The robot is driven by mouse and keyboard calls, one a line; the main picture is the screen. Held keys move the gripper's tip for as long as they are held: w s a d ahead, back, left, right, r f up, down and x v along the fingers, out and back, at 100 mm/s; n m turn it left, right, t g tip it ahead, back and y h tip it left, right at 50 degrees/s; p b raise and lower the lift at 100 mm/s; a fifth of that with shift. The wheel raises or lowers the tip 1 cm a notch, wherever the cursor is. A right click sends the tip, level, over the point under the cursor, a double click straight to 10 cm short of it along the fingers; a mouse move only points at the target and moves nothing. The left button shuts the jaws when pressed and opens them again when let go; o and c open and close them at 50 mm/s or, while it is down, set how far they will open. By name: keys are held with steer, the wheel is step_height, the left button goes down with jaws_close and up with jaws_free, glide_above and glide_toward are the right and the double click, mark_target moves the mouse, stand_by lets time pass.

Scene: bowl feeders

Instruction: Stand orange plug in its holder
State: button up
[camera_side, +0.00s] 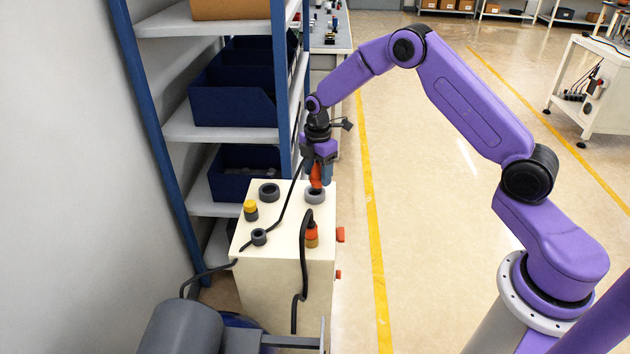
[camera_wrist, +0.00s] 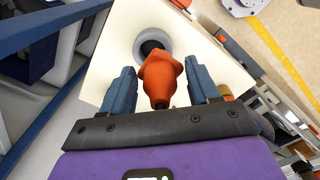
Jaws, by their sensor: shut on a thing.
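My gripper (camera_side: 319,174) is shut on the orange plug (camera_side: 316,177), over the far right corner of the cream box. In the wrist view, the orange plug (camera_wrist: 160,76) sits between the two blue fingers of my gripper (camera_wrist: 159,70). A grey ring holder (camera_side: 315,196) stands on the box top just below the plug. It also shows in the wrist view (camera_wrist: 137,45), with its dark opening partly behind the plug's far end. I cannot tell whether the plug's lower end touches the holder or is just above it.
A blue-framed shelf (camera_side: 285,90) stands close behind.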

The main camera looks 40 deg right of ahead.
mark_target(315, 182)
steer(key=shift+w+f, duration=0.2)
steer(key=shift+f, duration=0.05)
steer(key=f, duration=0.3)
steer(key=shift+w, duration=0.35)
steer(key=shift+f, duration=0.25)
steer(key=shift+f, duration=0.3)
steer(key=o, duration=1.2)
steer(key=shift+c, duration=0.2)
steer(key=shift+r, duration=0.1)
step_height(315, 182, up, 18)
steer(key=shift+s+f, duration=0.15)
steer(key=shift+f, duration=0.1)
